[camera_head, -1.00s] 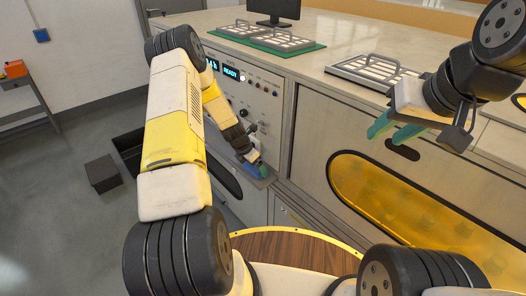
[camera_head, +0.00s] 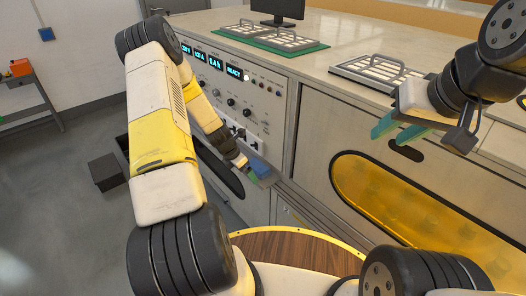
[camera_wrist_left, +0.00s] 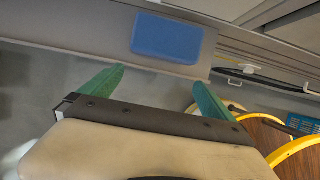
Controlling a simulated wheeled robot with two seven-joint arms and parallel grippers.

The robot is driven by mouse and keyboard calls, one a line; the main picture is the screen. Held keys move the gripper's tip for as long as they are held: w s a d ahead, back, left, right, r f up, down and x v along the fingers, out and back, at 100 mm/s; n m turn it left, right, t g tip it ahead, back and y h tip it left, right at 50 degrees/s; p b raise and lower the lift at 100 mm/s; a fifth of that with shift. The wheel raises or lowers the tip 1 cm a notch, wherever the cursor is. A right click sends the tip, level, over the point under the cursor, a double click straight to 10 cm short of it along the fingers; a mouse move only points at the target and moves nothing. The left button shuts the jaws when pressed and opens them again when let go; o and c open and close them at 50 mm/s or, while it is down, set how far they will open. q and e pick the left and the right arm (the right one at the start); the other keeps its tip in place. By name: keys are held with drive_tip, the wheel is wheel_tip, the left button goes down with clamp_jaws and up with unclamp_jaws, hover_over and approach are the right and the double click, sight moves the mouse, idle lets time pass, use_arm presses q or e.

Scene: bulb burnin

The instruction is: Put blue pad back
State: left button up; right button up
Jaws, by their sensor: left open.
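The blue pad (camera_head: 259,167) lies on the narrow grey ledge (camera_head: 277,181) at the foot of the instrument panel. In the left wrist view the pad (camera_wrist_left: 167,38) lies flat on the ledge, just beyond my fingertips. My left gripper (camera_wrist_left: 155,82) is open, its two green fingers apart with nothing between them. In the head view my left gripper (camera_head: 251,177) is small beside the pad, partly hidden by its own wrist. My right gripper (camera_head: 397,130) is open and empty in front of the counter at the right.
The panel (camera_head: 235,95) carries lit displays, knobs and sockets. Two handled racks stand on a green mat (camera_head: 302,50), and another rack (camera_head: 375,72) stands nearer on the counter. An amber window (camera_head: 400,205) is below. A dark box (camera_head: 104,172) is on the floor at left.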

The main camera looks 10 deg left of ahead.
use_arm(q)
drive_tip(key=s+a, duration=0.3)
drive_tip(key=s, duration=0.1)
drive_tip(key=s+d+r+m, duration=0.2)
drive_tip(key=r+m, duration=0.3)
drive_tip(key=r, duration=0.5)
drive_tip(key=s+d+r+m+t+y, duration=0.1)
drive_tip(key=s+d+r+m, duration=0.15)
drive_tip(key=r+m, duration=0.55)
drive_tip(key=s+d+r+m, duration=0.1)
drive_tip(key=d+r+m, duration=0.2)
drive_tip(key=r, duration=0.9)
drive_tip(key=s+d+r+m+t, duration=0.1)
drive_tip(key=s+d+r+m, duration=0.1)
drive_tip(key=s+r+m, duration=0.4)
drive_tip(key=s+d+r+m, duration=0.2)
drive_tip(key=s+r+m, duration=0.4)
drive_tip(key=s, duration=0.6)
drive_tip(key=shift+d+r+m+t, duration=0.25)
drive_tip(key=shift+r+m+t, duration=0.15)
drive_tip(key=shift+m, duration=0.1)
drive_tip(key=shift+s+a, duration=0.1)
drive_tip(key=shift+s, duration=0.05)
